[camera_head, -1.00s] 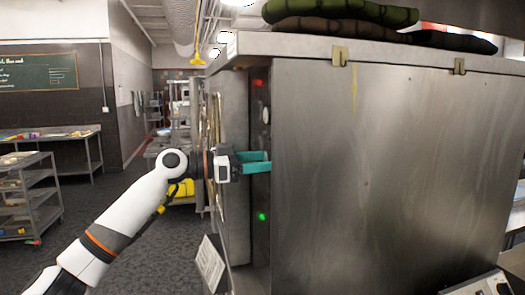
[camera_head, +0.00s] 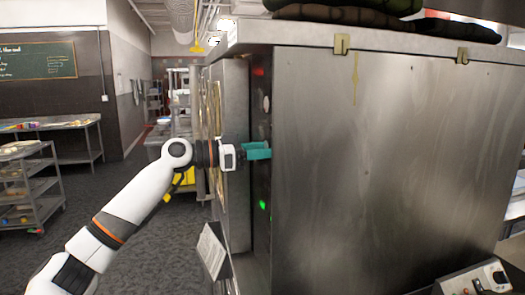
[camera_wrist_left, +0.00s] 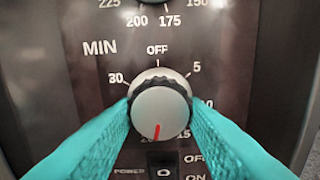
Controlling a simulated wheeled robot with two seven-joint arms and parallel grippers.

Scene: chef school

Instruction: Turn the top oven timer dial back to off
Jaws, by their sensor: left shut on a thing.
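The top oven timer dial (camera_wrist_left: 160,112) is a round grey knob with a dark ridged rim in the left wrist view. Its red pointer mark points down, slightly left, between the 15 and the partly hidden 20. OFF (camera_wrist_left: 157,49) is printed straight above the dial. My left gripper's teal fingers (camera_wrist_left: 160,118) are shut on the dial, one on each side. In the head view my left gripper (camera_head: 259,151) reaches the oven's narrow control face, and the dial itself is hidden there. My right gripper is not in view.
The steel oven (camera_head: 390,150) fills the right side, with dark folded cloths (camera_head: 345,14) on top. Red (camera_head: 259,72) and green (camera_head: 263,204) lights glow on its control face. A power switch (camera_wrist_left: 163,172) sits just below the dial. A shelf cart (camera_head: 28,190) stands left; open floor lies between.

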